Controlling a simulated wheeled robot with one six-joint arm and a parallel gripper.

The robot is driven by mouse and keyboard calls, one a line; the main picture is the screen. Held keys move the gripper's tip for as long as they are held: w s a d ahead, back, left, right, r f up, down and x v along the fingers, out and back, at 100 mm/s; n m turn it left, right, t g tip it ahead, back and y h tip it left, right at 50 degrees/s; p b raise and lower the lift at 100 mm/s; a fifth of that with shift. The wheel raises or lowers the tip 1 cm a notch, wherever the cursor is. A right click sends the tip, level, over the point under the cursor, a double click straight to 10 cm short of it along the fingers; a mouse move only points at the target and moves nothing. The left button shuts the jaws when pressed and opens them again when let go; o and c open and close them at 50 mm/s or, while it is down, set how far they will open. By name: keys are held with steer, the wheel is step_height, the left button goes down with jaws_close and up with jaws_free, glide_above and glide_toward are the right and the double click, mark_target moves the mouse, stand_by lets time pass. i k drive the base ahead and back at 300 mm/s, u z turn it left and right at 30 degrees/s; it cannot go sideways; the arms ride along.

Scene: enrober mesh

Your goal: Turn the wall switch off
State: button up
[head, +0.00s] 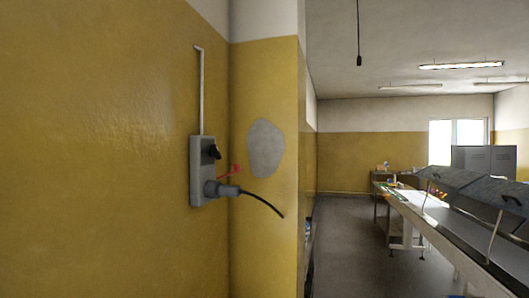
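The wall switch is a grey box (196,172) on the yellow wall, left of the picture's middle, close to the corner. A black knob (211,151) sits on its upper front; I cannot tell which setting it is in. A small red part (236,169) sticks out at its right side. A grey plug (221,189) with a black cable (265,201) sits at its lower part. A thin grey conduit (201,90) runs up from the box. My gripper is not in view.
A wall end with a grey bare patch (265,148) stands just right of the box. Beyond it, a long machine line (450,228) runs along the right side, with a table (382,205) farther back. The floor (352,250) between wall and machine looks clear.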

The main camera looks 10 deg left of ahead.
mark_target(213, 151)
steer(key=z, duration=0.25)
steer(key=i, duration=0.75)
steer(key=u, duration=1.65)
